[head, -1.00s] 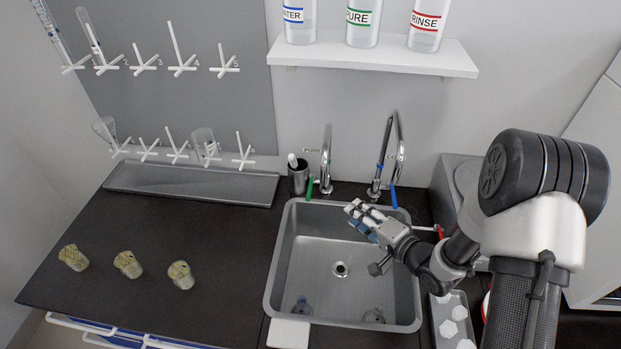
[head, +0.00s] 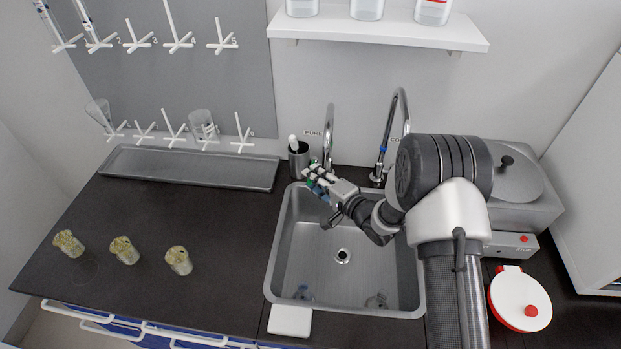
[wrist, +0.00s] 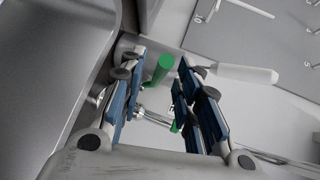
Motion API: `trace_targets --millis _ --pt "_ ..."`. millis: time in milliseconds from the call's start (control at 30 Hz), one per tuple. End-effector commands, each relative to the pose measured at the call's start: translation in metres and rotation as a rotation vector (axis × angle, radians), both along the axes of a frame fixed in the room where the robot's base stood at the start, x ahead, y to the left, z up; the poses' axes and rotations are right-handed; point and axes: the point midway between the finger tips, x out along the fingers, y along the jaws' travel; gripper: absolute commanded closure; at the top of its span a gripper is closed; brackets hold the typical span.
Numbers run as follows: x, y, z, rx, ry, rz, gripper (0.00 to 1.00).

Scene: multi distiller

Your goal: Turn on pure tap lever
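The pure tap (head: 329,135) is a chrome gooseneck behind the left part of the sink, with a PURE label beside it. Its green lever (wrist: 158,72) shows in the wrist view between my two fingers, with gaps on both sides. In the head view my fingers largely hide the lever. My gripper (head: 314,177) is open at the sink's back left corner, close to the tap base. In the wrist view my gripper (wrist: 162,85) has its blue-padded fingers spread on either side of the lever. I see no contact.
A second tap (head: 391,130) stands to the right, partly behind my arm. A dark cup (head: 298,160) with a white-tipped tool stands just left of my gripper. The sink (head: 310,260) holds small glassware. A metal tray (head: 190,168) and three beakers sit on the left counter.

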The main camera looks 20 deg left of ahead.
Motion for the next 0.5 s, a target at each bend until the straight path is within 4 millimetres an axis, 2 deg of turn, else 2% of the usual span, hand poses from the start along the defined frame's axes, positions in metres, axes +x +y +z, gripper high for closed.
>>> trace_targets --millis 200,500 --pt "0.011 0.019 -0.005 -0.001 -0.001 0.001 0.69" --pt "0.013 0.022 -0.005 -0.001 -0.001 0.000 0.69"
